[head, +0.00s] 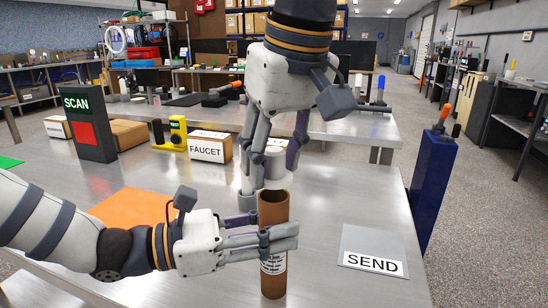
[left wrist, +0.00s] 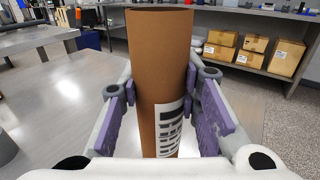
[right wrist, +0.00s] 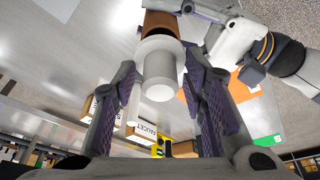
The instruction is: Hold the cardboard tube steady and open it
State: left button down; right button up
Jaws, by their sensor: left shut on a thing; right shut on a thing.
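The brown cardboard tube (head: 273,279) stands upright at the front of the steel table, with a printed label on its side. My left gripper (head: 268,240) is shut around its upper body; the left wrist view shows the tube (left wrist: 158,60) between both finger pads. The right wrist view shows the cap (right wrist: 160,72) between the pads. The tube's dark open mouth shows in the head view, below the cap.
A grey SEND pad (head: 374,250) lies to the right and an orange mat (head: 130,208) to the left. A FAUCET box (head: 210,147), a yellow device (head: 178,134) and a SCAN stand (head: 90,130) are farther back. A blue bin (head: 432,185) stands beyond the right edge.

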aim_at(274, 149)
jog(key=shift+r, duration=2)
pick_arm(q)
jog(key=c, duration=1.1)
grip_release()
